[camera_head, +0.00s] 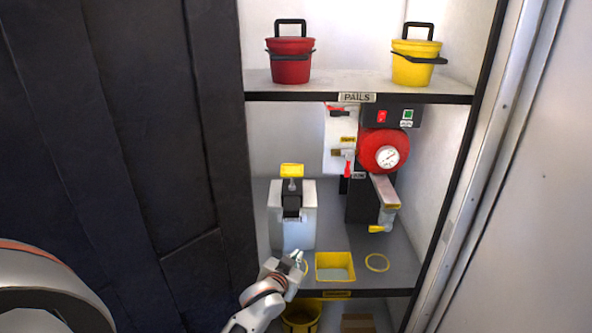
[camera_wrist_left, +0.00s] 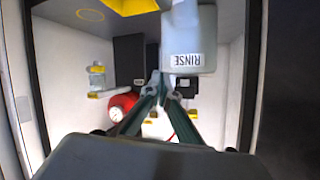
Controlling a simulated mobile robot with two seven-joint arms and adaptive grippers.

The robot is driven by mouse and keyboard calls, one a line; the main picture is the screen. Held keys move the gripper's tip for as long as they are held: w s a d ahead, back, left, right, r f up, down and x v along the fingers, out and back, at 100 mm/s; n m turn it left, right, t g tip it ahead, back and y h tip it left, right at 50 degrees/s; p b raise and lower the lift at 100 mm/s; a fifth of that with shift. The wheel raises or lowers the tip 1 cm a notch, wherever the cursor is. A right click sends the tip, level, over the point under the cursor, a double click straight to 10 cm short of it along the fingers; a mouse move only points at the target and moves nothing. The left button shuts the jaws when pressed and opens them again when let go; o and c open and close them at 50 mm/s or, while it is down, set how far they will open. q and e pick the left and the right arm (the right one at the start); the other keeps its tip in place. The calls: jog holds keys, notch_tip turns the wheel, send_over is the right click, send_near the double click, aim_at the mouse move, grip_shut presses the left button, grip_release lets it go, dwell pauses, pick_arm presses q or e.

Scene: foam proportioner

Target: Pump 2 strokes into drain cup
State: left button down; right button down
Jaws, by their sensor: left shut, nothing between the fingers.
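A white-grey dispenser (camera_head: 292,225) stands on the middle shelf, with a black part at its front and a yellow pump top (camera_head: 292,170) above. In the left wrist view its body (camera_wrist_left: 188,42) carries a RINSE label and hangs upside down in the picture. A square yellow-rimmed tray (camera_head: 335,274) sits right of it; I cannot tell whether it is the drain cup. My left gripper (camera_head: 298,258) is low in front of the dispenser, left of the tray. In the wrist view its fingers (camera_wrist_left: 158,78) are together and empty. My right gripper is not in view.
A yellow ring (camera_head: 377,262) marks the shelf right of the tray. Red (camera_head: 291,65) and yellow (camera_head: 415,68) pails stand above. Cabinet walls close both sides.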

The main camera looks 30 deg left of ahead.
pick_arm(q)
jog(key=w+a+r+n+y, duration=0.1)
jog(key=w+a+r+n, duration=0.1)
jog(key=r, duration=0.5)
jog(key=w+a+r+n+y, duration=0.2)
jog(key=w+a+r, duration=0.2)
jog(key=w+r, duration=0.2)
jog(key=w+a+r+n+y, duration=0.1)
jog(key=w+a+r+n, duration=0.1)
jog(key=r, duration=0.7)
jog(key=shift+w+a+y, duration=0.3)
jog(key=shift+w+a, duration=0.45)
jog(key=shift+w, duration=0.3)
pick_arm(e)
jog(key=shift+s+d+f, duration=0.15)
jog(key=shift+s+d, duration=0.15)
pick_arm(q)
jog(key=shift+r, duration=0.1)
